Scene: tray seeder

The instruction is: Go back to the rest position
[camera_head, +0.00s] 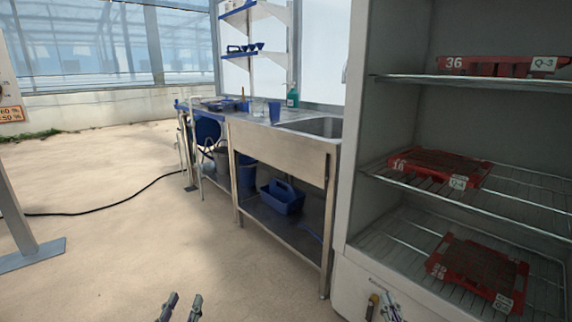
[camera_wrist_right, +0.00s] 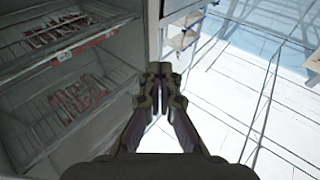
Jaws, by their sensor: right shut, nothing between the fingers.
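My left gripper (camera_head: 181,308) shows at the bottom edge of the head view, over bare floor. Its two fingertips stand apart with nothing between them, so it is open. My right gripper (camera_head: 381,305) shows at the bottom of the head view, in front of the lower part of the cabinet. In the right wrist view the right gripper (camera_wrist_right: 160,84) has its fingers together and holds nothing. Most of both arms is out of view in the head view.
An open cabinet at right holds red trays on wire shelves: an upper tray (camera_head: 500,66), a middle tray (camera_head: 437,168) and a lower tray (camera_head: 478,268). A steel sink table (camera_head: 285,138) stands left of it, with a blue caddy (camera_head: 281,197) below.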

